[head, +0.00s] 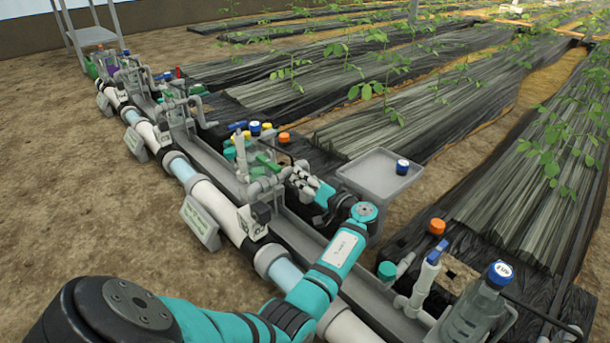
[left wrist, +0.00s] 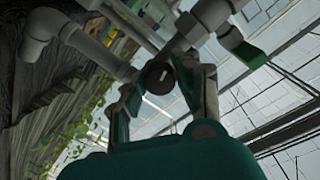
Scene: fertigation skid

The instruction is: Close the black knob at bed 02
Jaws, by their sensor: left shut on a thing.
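The black knob (left wrist: 158,77) shows in the left wrist view as a round dark cap on grey pipework, between my two fingers. My left gripper (left wrist: 162,88) is shut on it, one finger on each side. In the head view my left gripper (head: 299,181) reaches the pipework of the middle valve station (head: 262,172) from the right. There the knob is hidden or too small to make out. My right gripper is not in view. I cannot read a bed number on the signs.
A green lever (left wrist: 248,54) sits on the pipe close to the gripper. A grey tray (head: 372,180) with a blue-and-white cap (head: 402,166) stands right of the gripper. An orange cap (head: 437,226) and a blue-handled valve (head: 430,267) stand nearer. A white sign (head: 200,222) leans by the pipe.

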